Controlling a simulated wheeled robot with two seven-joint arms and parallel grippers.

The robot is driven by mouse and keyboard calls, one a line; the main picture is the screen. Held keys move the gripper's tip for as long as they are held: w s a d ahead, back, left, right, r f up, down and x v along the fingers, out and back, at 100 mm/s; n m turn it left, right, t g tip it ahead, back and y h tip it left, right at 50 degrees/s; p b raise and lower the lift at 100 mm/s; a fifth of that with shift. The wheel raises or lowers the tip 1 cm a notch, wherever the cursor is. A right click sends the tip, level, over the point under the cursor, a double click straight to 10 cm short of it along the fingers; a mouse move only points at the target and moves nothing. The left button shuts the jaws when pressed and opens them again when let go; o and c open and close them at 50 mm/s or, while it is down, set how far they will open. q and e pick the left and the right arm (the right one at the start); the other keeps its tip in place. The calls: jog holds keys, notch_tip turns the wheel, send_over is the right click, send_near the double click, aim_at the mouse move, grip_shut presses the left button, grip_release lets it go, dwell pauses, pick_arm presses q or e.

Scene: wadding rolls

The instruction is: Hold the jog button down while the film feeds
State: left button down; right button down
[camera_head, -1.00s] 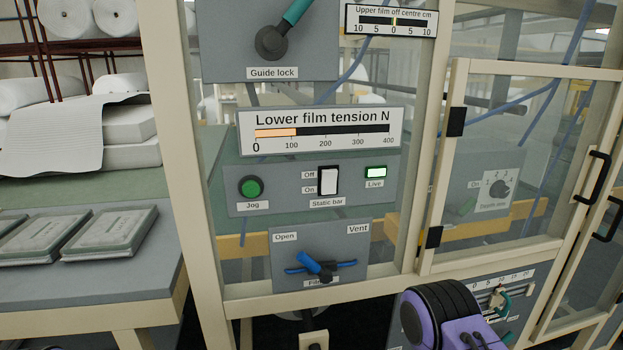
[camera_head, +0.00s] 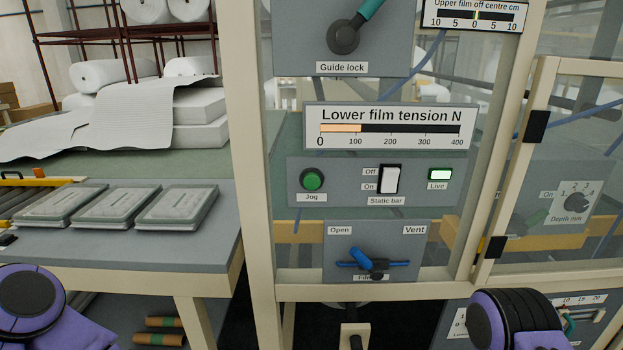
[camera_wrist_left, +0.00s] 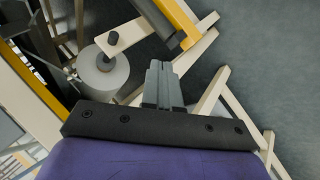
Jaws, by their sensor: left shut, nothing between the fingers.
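The green round Jog button (camera_head: 312,180) is on the grey control panel (camera_head: 345,200), left of the white Static bar switch (camera_head: 390,180). Nothing touches the button. The Lower film tension gauge (camera_head: 390,128) above it shows an orange bar to a little over 100 N. In the left wrist view my left gripper (camera_wrist_left: 159,68) is shut and empty, pointing at the floor and frame legs. In the head view only purple and black arm parts show at the bottom left and bottom right; neither gripper's fingers are visible there.
The green Live lamp (camera_head: 440,174) is lit. A blue film lever (camera_head: 361,257) sits below the panel, and the Guide lock lever (camera_head: 343,38) above. A cream frame post (camera_head: 252,150) stands left of the panel. A table (camera_head: 120,250) with several flat packs is at left.

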aim_at(312, 182)
pick_arm(q)
jog(key=w+d+r+m+t+h+p, duration=0.15)
jog(key=w+d+r, duration=0.3)
jog(key=r, duration=0.65)
jog(key=w+d+r+m+t+h, duration=0.1)
jog(key=w+d+r+t+h, duration=0.15)
jog(key=w+r, duration=0.6)
notch_tip(312, 182, up, 24)
jog(key=m+t+h, duration=0.2)
jog(key=t+h, duration=0.1)
jog(key=h, duration=0.2)
jog(key=shift+s+a+m, duration=0.35)
jog(key=shift+s, duration=0.1)
jog(key=shift+r, duration=0.1)
jog(key=shift+w, duration=4.45)
